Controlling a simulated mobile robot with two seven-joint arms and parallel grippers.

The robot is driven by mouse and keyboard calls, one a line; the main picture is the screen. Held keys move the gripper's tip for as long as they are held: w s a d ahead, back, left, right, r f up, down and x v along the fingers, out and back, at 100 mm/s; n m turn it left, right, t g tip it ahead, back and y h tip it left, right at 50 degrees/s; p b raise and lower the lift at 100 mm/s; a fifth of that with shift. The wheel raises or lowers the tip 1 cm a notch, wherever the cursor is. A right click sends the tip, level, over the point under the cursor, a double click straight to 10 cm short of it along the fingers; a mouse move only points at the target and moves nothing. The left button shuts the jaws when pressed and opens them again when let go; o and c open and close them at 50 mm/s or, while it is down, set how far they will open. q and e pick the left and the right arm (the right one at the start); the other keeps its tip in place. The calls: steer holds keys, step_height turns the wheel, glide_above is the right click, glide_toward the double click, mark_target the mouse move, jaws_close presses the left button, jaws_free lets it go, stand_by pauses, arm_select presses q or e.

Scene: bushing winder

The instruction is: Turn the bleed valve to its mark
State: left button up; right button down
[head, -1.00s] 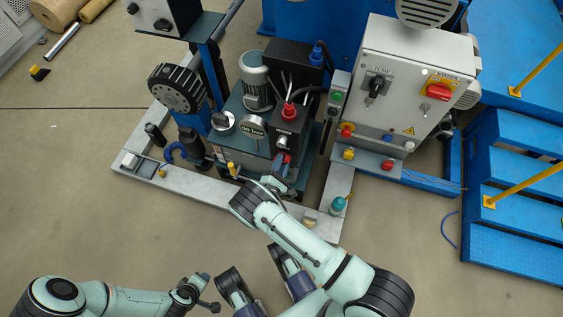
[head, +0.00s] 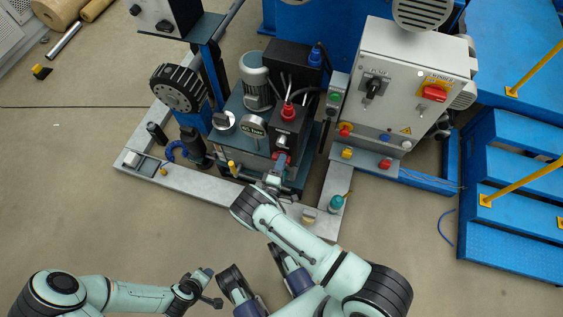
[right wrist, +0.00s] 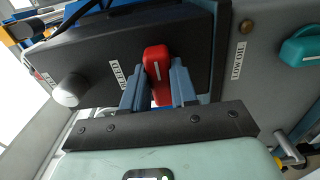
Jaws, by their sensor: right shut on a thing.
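The valve's mark cannot be made out. My left gripper (head: 208,286) is low in the head view, away from the unit; its jaws are too small to read.
A silver knob (right wrist: 71,90) is left of the handle, and a teal knob (right wrist: 298,47) is at the far right near a LOW OIL label. A grey control cabinet (head: 402,100) stands right of the unit. A pale base frame (head: 268,203) runs along the front.

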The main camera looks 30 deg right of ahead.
arm_select(q)
steer(key=shift+s, duration=0.1)
arm_select(e)
steer(key=shift+w+d+r, duration=0.1)
steer(key=shift+w+r, duration=0.05)
steer(key=shift+r, duration=0.05)
steer(key=c, duration=0.9)
jaws_free()
steer(key=shift+f, duration=0.1)
arm_select(q)
steer(key=s+r+p, duration=0.1)
steer(key=s+d+r+g+p, duration=0.1)
steer(key=shift+s+d+h, duration=0.3)
steer(key=shift+s, duration=0.1)
arm_select(e)
steer(key=v, duration=1.3)
arm_select(q)
steer(key=shift+r, duration=0.15)
